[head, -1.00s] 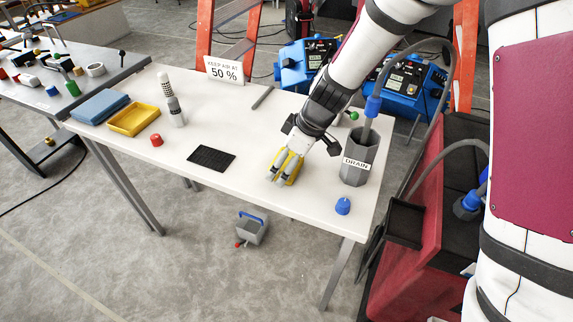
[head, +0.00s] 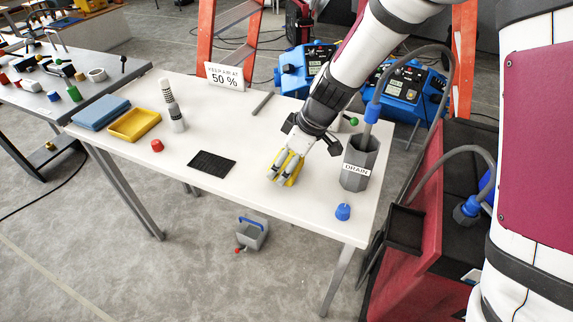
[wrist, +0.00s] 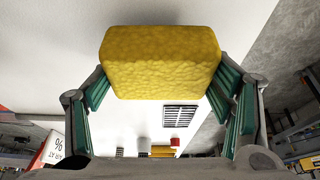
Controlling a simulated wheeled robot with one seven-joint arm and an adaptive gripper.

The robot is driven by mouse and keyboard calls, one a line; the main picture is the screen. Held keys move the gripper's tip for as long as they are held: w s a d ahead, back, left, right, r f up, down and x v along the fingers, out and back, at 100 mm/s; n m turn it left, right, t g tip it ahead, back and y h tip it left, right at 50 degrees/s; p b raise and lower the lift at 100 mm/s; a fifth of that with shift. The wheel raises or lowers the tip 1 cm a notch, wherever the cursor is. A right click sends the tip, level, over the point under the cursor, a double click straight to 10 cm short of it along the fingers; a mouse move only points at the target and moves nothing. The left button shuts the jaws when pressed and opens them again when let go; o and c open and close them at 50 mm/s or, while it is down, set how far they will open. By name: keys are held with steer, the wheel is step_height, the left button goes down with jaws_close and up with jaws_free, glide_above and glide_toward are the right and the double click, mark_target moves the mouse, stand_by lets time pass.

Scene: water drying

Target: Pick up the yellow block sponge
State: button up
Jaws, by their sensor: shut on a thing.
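The yellow block sponge (wrist: 162,62) fills the upper middle of the wrist view, between the two green-padded fingers of my gripper (wrist: 162,88). The fingers press on its left and right sides. In the head view my gripper (head: 285,172) points down at the white table, left of the drain container, and is shut on the sponge. There only yellow parts of the sponge (head: 292,178) show around the fingers. I cannot tell whether the sponge touches the table or is slightly above it.
The grey drain container (head: 355,182) with a hose stands right of my gripper. A blue cap (head: 343,212) sits near the front right. The table (head: 240,205) is bare in front.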

steer(key=shift+s+d+r, duration=0.1)
steer(key=shift+s+r, duration=0.1)
steer(key=shift+r, duration=0.35)
steer(key=shift+s+d+r, duration=0.1)
steer(key=shift+s+r, duration=0.05)
steer(key=shift+r, duration=0.35)
steer(key=s+d+b, duration=0.1)
steer(key=s+d, duration=0.1)
steer(key=s, duration=0.5)
steer(key=s+d+r+b, duration=0.1)
steer(key=s+d, duration=0.2)
steer(key=s, duration=0.4)
steer(key=shift+s+r, duration=0.15)
steer(key=shift+s, duration=0.05)
